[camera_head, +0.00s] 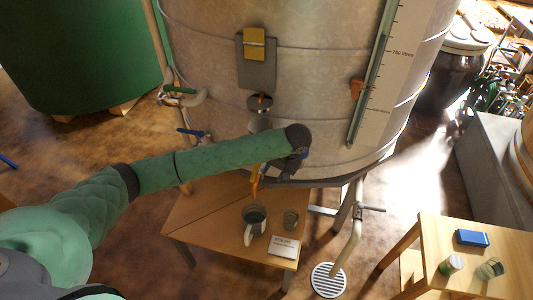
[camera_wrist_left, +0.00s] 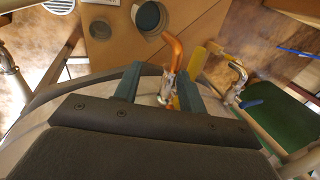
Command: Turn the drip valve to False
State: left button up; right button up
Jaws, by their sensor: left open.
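A small metal valve with an orange curved handle (camera_wrist_left: 173,53) sits low on the tank (camera_head: 330,60). In the left wrist view it stands between the two dark teal fingers of my left gripper (camera_wrist_left: 160,85). The fingers are apart, on either side of the valve; I cannot tell whether either touches it. In the head view my left gripper (camera_head: 284,163) is at the tank's lower edge, and the orange tip (camera_head: 255,188) shows below it. The valve's body is hidden there by my arm. No False mark is readable. My right gripper is not in view.
A wooden table (camera_head: 205,215) below holds a jug (camera_head: 254,220), a glass (camera_head: 290,218) and a card (camera_head: 284,246). A blue-handled valve (camera_head: 192,133) and a green-handled pipe (camera_head: 181,90) are to the left. A side table (camera_head: 500,235) stands right.

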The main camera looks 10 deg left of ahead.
aim_at(256, 171)
pick_arm(q)
jog(key=w+a+r+y, duration=0.1)
jog(key=a+r, duration=0.2)
jog(key=r, duration=0.2)
jog(key=shift+n, duration=0.4)
jog(key=x, duration=0.5)
jog(key=shift+w+a+f+p, duration=0.1)
jog(key=shift+f+p, duration=0.05)
jog(key=shift+p, duration=0.25)
jog(key=b+x, duration=0.2)
jog(key=shift+f, duration=0.35)
jog(key=shift+r+p, duration=0.4)
jog(key=shift+p, duration=0.05)
jog(key=shift+a+f, duration=0.1)
jog(key=shift+f, duration=0.15)
jog(key=shift+a+f, duration=0.1)
jog(key=shift+f, duration=0.15)
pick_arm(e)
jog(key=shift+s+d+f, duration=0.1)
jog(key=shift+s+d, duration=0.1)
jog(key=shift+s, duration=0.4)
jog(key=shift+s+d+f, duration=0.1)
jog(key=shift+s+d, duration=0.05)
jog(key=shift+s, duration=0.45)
